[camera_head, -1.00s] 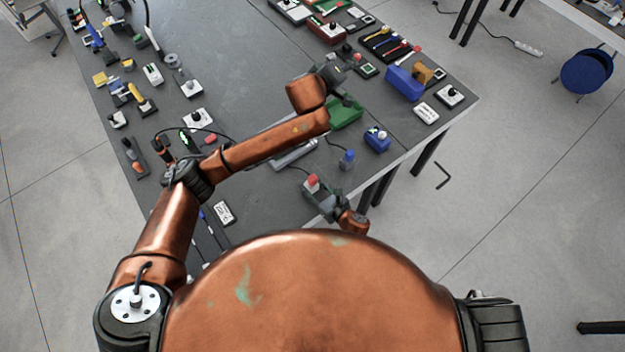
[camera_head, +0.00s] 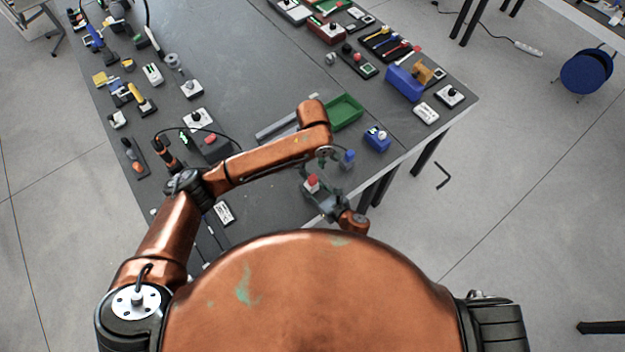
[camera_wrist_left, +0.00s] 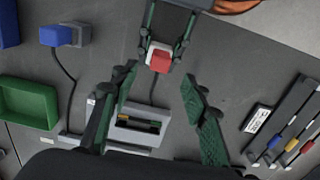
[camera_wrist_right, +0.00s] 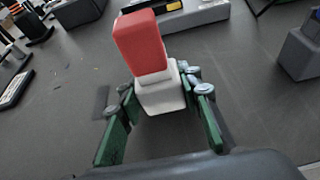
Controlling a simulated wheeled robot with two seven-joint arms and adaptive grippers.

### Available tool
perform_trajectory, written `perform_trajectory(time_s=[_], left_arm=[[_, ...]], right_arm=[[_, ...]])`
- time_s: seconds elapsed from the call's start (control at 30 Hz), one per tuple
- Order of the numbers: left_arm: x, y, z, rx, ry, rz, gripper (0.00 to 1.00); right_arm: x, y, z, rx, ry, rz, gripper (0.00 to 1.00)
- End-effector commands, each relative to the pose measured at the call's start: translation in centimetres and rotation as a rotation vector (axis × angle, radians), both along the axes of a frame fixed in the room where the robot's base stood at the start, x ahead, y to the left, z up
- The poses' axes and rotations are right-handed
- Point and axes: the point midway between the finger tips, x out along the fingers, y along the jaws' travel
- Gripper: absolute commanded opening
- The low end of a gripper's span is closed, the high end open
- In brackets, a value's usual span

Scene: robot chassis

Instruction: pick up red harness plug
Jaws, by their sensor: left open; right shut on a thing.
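The red harness plug (camera_wrist_right: 142,48) has a red block top on a white base. My right gripper (camera_wrist_right: 160,92) is shut on its white base, and the red part sticks up beyond the fingers. The red plug also shows in the head view (camera_head: 312,181) near the table's front edge, and in the left wrist view (camera_wrist_left: 159,61) between the right gripper's fingers. A thin cable runs from it towards a grey fixture (camera_wrist_left: 140,128). My left gripper (camera_wrist_left: 163,92) is open and empty, its green fingers spread wide, with the plug ahead between them. In the head view my left arm largely hides it.
A blue plug (camera_wrist_left: 55,36) on a grey block stands to the right of my right gripper in the head view. A green tray (camera_head: 345,112) and a blue box (camera_head: 377,140) lie beyond it. A white label (camera_head: 223,212) lies left. The table's middle back is clear.

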Motion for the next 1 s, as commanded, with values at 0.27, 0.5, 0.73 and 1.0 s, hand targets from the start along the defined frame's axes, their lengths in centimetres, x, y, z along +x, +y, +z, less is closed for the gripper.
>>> perform_trajectory(time_s=[0.27,0.5,0.73,1.0], left_arm=[[0.0,0.0,-2.3,0.000,-0.001,0.001,0.42],[0.0,0.1,-5.7,0.000,-0.001,0.001,0.42],[0.0,0.0,-7.0,-0.002,-0.003,0.001,0.42],[0.0,0.0,-7.0,-0.002,-0.003,0.001,0.34]], right_arm=[[0.0,0.0,0.0,0.000,0.000,0.000,0.08],[0.0,0.0,0.0,0.000,0.000,0.000,0.08],[0.0,0.0,0.0,0.000,0.000,0.000,0.08],[0.0,0.0,0.0,0.000,0.000,0.000,0.08]])
